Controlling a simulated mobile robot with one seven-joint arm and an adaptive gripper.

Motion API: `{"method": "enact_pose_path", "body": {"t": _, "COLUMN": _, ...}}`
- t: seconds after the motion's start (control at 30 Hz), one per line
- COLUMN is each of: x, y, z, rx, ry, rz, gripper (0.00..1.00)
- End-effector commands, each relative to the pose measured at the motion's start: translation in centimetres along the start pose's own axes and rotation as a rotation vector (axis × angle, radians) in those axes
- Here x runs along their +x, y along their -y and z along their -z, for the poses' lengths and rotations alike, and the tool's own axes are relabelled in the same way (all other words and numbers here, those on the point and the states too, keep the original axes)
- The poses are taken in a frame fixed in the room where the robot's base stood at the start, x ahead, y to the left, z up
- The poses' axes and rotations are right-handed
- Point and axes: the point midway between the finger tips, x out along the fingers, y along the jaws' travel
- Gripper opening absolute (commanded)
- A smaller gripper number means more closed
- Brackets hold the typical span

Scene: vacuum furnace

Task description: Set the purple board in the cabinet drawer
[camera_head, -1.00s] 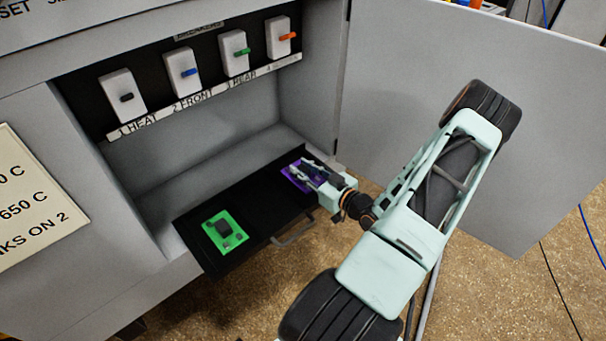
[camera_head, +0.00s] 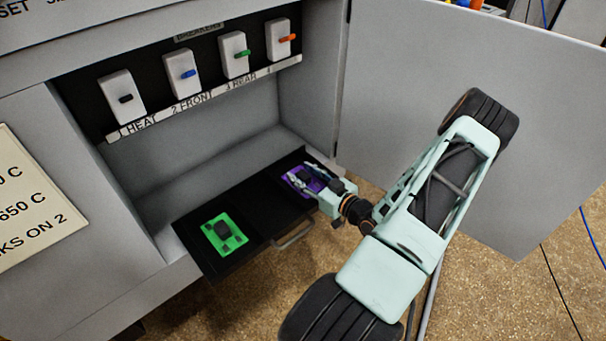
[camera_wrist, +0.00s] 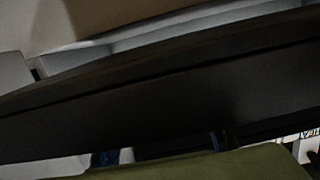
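The purple board (camera_head: 294,183) is at the right end of the black cabinet drawer (camera_head: 256,197), which is pulled out. It looks flat and low against the drawer floor, with a dark part on top. My gripper (camera_head: 308,178) is over the board, coming in from the right. Its two pale fingers look spread apart on either side of the dark part, and they hide much of the board. I cannot tell whether they touch it. The wrist view is dark and does not clearly show the board.
A green board (camera_head: 224,233) lies at the drawer's left end, with bare black floor between the boards. The drawer handle (camera_head: 293,236) sticks out in front. Breakers (camera_head: 183,72) line the wall above. The open cabinet door (camera_head: 420,70) stands right, behind my arm.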

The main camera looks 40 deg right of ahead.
Motion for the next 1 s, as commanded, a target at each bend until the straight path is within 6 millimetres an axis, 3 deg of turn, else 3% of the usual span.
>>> {"method": "enact_pose_path", "body": {"t": 0.53, "x": -10.3, "y": -0.1, "z": 0.2, "rx": 0.001, "ry": 0.002, "rz": -0.002, "gripper": 0.4}}
{"method": "enact_pose_path", "body": {"t": 0.7, "x": -11.8, "y": 0.0, "z": 0.1, "rx": 0.001, "ry": 0.0, "rz": -0.001, "gripper": 0.4}}
{"method": "enact_pose_path", "body": {"t": 1.0, "x": -12.0, "y": 0.0, "z": 0.1, "rx": 0.001, "ry": 0.0, "rz": 0.0, "gripper": 0.4}}
